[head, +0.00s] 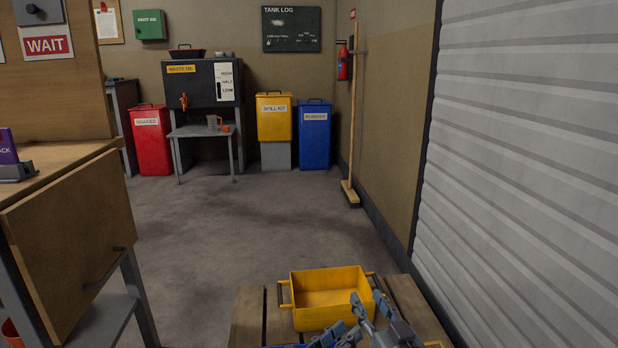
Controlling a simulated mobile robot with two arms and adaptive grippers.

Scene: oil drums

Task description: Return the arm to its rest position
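My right gripper (367,298) shows at the bottom of the head view, just in front of the yellow bin's near right corner. Its two fingers look spread apart, with nothing visible between them. My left gripper (338,336) is lower, at the bottom edge, partly cut off by the frame. I cannot tell whether it is open or shut. The arms behind both grippers are mostly out of view.
The open yellow bin (327,318) with dark handles stands empty on a wooden pallet (247,318). A wooden-topped bench (55,168) with a hanging panel stands at left. A ribbed shutter (530,150) closes the right side. The floor (240,225) between is clear.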

